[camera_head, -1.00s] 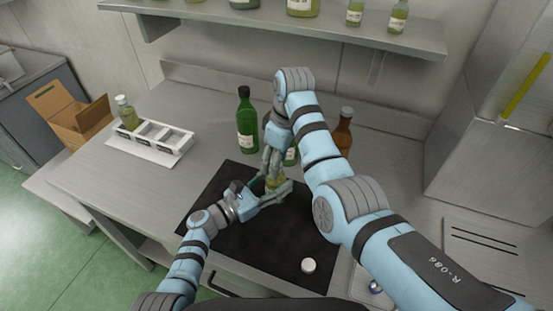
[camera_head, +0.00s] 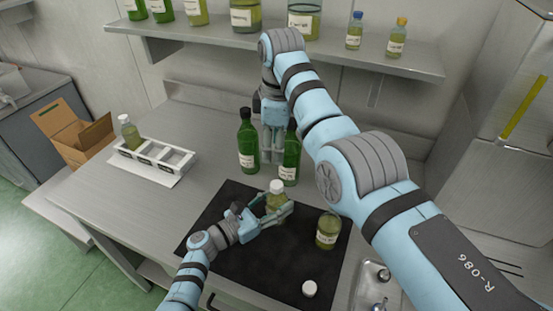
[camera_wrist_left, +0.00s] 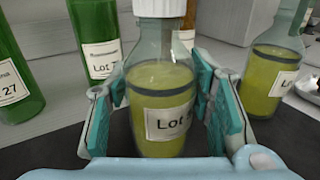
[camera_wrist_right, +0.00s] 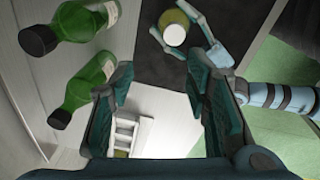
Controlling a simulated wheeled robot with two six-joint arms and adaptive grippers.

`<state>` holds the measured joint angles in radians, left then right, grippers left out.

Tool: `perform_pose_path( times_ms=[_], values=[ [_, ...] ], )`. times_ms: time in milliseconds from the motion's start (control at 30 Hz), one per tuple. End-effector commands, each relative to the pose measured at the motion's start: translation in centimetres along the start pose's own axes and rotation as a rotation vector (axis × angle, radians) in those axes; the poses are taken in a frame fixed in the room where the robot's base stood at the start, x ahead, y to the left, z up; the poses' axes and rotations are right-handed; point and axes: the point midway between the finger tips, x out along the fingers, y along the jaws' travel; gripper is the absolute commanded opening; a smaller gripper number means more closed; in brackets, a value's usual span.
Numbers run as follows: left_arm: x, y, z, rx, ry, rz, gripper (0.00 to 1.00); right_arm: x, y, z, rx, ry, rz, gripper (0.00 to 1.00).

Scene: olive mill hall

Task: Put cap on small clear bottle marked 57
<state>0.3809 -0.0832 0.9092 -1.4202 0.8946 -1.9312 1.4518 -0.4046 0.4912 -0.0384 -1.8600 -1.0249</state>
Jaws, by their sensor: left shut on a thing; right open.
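A small clear bottle of yellow-green oil (camera_head: 276,203) stands on the black mat (camera_head: 240,265), with a white cap (camera_head: 277,186) on its mouth. My left gripper (camera_head: 279,211) is shut around its body. In the left wrist view this bottle (camera_wrist_left: 160,75) looks upright; its label reads "Lot" and the number is not clear. A second small clear bottle (camera_head: 327,231) stands to its right on the mat, with no cap that I can see. A loose white cap (camera_head: 309,289) lies near the mat's front edge. My right gripper (camera_head: 273,150) is open and empty, above and behind the capped bottle.
Two green bottles (camera_head: 248,145) (camera_head: 289,160) stand behind the mat, near my right gripper. A white rack (camera_head: 155,165) holding one bottle is at the left, beside a cardboard box (camera_head: 75,135). A shelf (camera_head: 400,62) with several bottles runs above the counter.

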Motion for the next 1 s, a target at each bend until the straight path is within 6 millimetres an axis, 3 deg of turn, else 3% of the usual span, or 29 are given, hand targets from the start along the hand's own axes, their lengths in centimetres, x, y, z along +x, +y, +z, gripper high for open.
perform_pose_path(
  times_ms=[100,233,633,1000],
  values=[
    [-0.1,-0.1,-0.2,-0.001,0.003,-0.001,0.00,2.1,-1.4,0.6,-0.336,-0.046,-0.076,0.43],
    [-0.1,0.0,-0.2,-0.001,0.003,0.000,0.00,2.9,-1.5,0.6,-0.528,-0.037,-0.087,0.43],
    [-0.1,0.0,-0.2,-0.001,0.003,0.000,0.00,3.4,-1.5,0.6,-0.552,-0.034,-0.088,0.43],
    [-0.1,0.0,-0.2,-0.001,0.003,0.000,0.00,8.9,-2.0,1.0,-0.550,-0.034,-0.090,0.43]
  ],
)
